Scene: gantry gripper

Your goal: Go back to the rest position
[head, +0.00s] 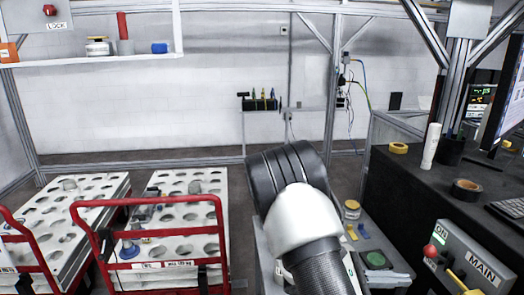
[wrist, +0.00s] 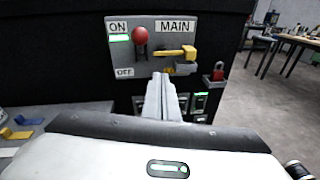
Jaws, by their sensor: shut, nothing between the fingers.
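My gripper (wrist: 162,85) shows in the wrist view with its two grey fingers together and nothing between them. It points at a grey switch panel (wrist: 122,60) marked MAIN, ON and OFF. The fingertips appear just below the red knob (wrist: 141,36) and the yellow handle (wrist: 175,53); I cannot tell whether they touch the panel. A green light shows beside ON. In the head view my arm rises in the middle, and my gripper is not seen. The panel (head: 470,262) shows there at the lower right, with its red knob and yellow handle.
Two white trays with round holes (head: 190,212) stand on red-framed carts (head: 150,232) at left. A dark workbench (head: 425,190) at right carries tape rolls, a white bottle and a keyboard.

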